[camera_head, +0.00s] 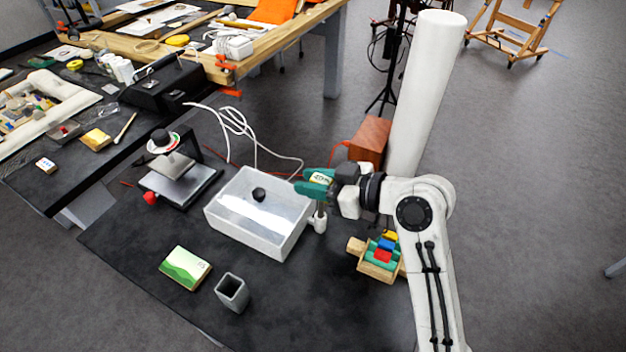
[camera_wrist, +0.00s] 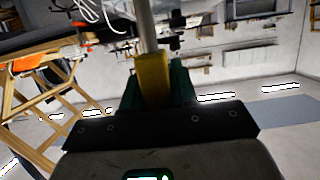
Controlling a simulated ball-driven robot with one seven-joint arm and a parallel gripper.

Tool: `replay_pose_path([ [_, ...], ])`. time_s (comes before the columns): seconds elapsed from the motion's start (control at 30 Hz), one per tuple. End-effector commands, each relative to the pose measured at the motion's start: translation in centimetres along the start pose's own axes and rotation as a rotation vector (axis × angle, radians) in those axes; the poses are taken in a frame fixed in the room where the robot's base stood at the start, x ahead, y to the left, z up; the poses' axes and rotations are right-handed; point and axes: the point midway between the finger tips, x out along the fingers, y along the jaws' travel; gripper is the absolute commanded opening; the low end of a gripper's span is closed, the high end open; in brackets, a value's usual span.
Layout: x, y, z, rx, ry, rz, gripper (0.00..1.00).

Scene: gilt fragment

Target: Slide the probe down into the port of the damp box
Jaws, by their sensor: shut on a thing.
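The damp box (camera_head: 293,238) is a pale, open-looking box on the dark table, with a round black port (camera_head: 259,194) on it. My gripper (camera_head: 318,184), with green fingers, is to the right of the box, above its right edge level. It is shut on the probe (camera_head: 320,208), whose grey shaft points down toward a small white cylinder (camera_head: 319,224); I cannot tell whether they touch. In the wrist view the probe's yellow handle (camera_wrist: 152,80) sits between the green fingers. The probe is outside the port.
A dial instrument (camera_head: 178,180) stands left of the box, and white cable loops (camera_head: 237,125) lie behind it. A green-and-white packet (camera_head: 185,268) and a grey cup (camera_head: 232,292) are in front. A wooden tray of coloured blocks (camera_head: 358,246) and a reddish-brown box (camera_head: 370,138) are near my arm.

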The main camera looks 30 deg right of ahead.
Motion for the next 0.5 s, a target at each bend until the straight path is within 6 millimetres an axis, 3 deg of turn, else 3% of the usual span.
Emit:
replay_pose_path([
  [0.5,0.4,0.0,1.2,0.000,0.000,0.000,0.00],
])
